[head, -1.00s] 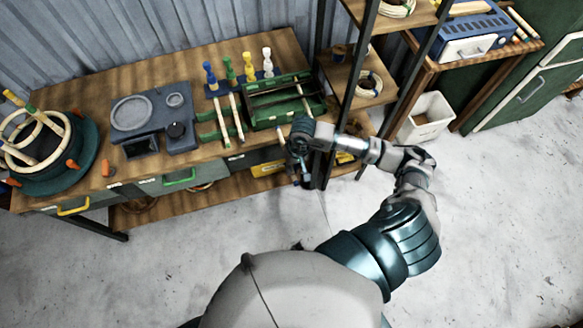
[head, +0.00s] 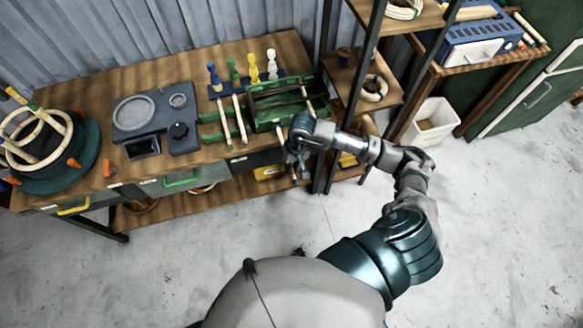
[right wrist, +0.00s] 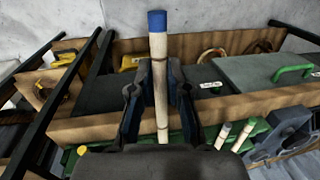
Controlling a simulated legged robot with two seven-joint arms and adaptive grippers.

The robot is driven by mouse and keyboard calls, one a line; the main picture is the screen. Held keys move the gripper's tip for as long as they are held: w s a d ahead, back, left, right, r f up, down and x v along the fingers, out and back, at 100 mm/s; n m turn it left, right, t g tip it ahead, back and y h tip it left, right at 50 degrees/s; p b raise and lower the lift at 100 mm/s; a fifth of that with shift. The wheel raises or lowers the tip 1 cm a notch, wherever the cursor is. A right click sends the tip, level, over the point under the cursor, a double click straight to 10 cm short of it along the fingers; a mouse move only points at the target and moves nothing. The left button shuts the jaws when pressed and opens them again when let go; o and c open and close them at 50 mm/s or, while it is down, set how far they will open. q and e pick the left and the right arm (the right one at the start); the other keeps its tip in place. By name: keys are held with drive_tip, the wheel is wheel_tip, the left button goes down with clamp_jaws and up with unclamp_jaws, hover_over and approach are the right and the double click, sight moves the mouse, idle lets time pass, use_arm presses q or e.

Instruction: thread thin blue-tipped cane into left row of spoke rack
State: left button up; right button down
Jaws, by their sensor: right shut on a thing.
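The thin cane (right wrist: 159,60) with a blue tip (right wrist: 157,21) stands nearly upright in the right wrist view. My right gripper (right wrist: 160,88) is shut around it, with the blue tip beyond the fingers. In the head view my right gripper (head: 300,168) hangs in front of the bench edge, below the green rack (head: 262,98); the cane cannot be made out there. I take this rack to be the spoke rack; its rows are too small to tell apart. Two pale canes (head: 239,119) lie at its left side. My left gripper is not in view.
The wooden bench (head: 90,98) bears a grey fixture (head: 186,99), colored pegs (head: 252,67) and a round dark form (head: 88,150) with cane hoops. The floor (head: 190,265) in front is clear.

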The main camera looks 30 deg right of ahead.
drive_tip(key=shift+w+d+b, duration=0.15)
drive_tip(key=shift+w+b, duration=0.7)
drive_tip(key=shift+w, duration=0.25)
drive_tip(key=shift+w+d, duration=0.2)
drive_tip(key=shift+w, duration=0.05)
drive_tip(key=shift+d, duration=0.2)
drive_tip(key=shift+w+f+b, duration=0.1)
drive_tip(key=shift+w+b, duration=0.9)
drive_tip(key=shift+w, duration=0.1)
drive_tip(key=shift+w+d+b, duration=0.25)
drive_tip(key=shift+w+b, duration=0.35)
drive_tip(key=shift+w, duration=0.3)
